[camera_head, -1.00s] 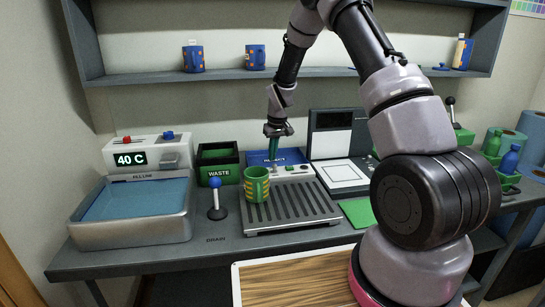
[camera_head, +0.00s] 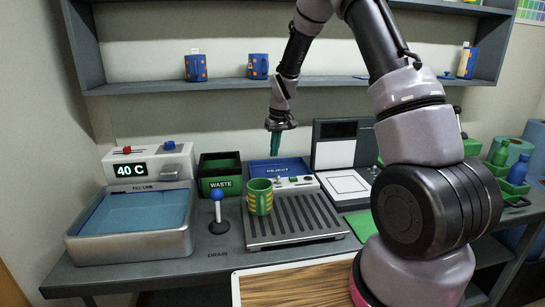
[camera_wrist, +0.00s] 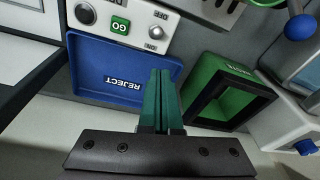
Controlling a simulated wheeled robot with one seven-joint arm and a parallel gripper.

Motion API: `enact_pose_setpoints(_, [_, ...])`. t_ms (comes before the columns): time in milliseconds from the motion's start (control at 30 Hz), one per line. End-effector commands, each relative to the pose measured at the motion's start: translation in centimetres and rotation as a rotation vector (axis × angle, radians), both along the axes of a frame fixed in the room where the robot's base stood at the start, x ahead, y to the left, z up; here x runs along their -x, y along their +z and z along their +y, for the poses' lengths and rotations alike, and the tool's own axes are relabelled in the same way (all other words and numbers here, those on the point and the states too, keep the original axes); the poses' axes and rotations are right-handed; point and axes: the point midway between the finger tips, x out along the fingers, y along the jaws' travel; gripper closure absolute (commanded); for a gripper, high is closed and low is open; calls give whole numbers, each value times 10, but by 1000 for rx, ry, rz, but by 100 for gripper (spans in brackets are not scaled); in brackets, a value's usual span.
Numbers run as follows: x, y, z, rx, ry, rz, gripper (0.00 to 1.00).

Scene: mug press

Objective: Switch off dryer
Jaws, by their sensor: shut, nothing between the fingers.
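The ridged grey unit (camera_head: 297,222), which looks like the dryer, stands mid-bench with a green mug with yellow marks (camera_head: 259,196) on its left back part. A control panel (camera_head: 303,183) runs along its back edge. My gripper (camera_head: 275,152) is shut and empty, with green fingers pointing down above the blue REJECT tray. In the wrist view my gripper (camera_wrist: 160,72) is apart from the panel.
The blue REJECT tray (camera_head: 262,167) lies behind the panel. A green WASTE bin (camera_head: 221,184), a blue-knobbed lever (camera_head: 217,195) and a water basin (camera_head: 130,246) with a 40 C display stand left. A white-topped unit (camera_head: 345,184) stands right. The shelf (camera_head: 225,86) overhangs behind.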

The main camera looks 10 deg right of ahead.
Motion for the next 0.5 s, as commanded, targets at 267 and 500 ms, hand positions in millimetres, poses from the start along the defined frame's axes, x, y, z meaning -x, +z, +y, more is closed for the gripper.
enact_pose_setpoints(267, [22,29,-3,0,1,0,100])
enact_pose_setpoints(500, [24,32,-3,0,1,0,100])
